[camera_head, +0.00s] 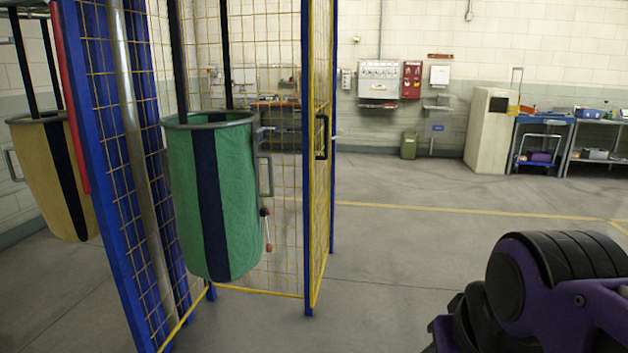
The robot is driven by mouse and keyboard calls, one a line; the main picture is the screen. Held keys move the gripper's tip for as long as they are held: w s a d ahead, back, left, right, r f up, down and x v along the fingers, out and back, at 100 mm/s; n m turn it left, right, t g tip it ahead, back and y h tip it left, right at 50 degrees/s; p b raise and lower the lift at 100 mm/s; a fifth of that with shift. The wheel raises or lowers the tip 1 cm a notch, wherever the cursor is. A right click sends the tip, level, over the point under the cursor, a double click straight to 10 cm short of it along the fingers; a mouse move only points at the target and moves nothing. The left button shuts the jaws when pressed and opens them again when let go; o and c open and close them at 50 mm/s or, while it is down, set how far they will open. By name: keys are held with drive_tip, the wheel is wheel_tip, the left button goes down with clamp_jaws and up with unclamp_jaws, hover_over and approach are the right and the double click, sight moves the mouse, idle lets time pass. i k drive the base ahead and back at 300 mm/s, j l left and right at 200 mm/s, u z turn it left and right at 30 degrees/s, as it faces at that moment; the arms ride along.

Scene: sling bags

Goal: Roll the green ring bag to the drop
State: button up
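The green ring bag (179,205) hangs from dark straps at the left, inside a blue-framed mesh enclosure. It has a grey ring at its rim, a dark navy vertical stripe and a grey handle (265,176) on its right side. A small red-and-dark pull (266,228) hangs by its right edge. My arm, purple and black, shows at the lower right, well apart from the bag. My gripper is not in view. I cannot identify the drop in this view.
A yellow bag (42,170) with a dark stripe hangs farther left, beyond a mesh panel. A yellow-edged mesh door (319,150) with a black handle (321,138) stands right of the green bag. Open grey floor (400,240) lies to the right. A workbench (598,125) stands at the back right.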

sight(213, 182)
drive_tip(key=i, duration=1.15)
drive_tip(key=i+l+u, duration=0.1)
drive_tip(key=i+u, duration=0.2)
drive_tip(key=i, duration=0.2)
drive_tip(key=i+l+u, duration=0.3)
drive_tip(key=i, duration=0.2)
drive_tip(key=j, duration=0.1)
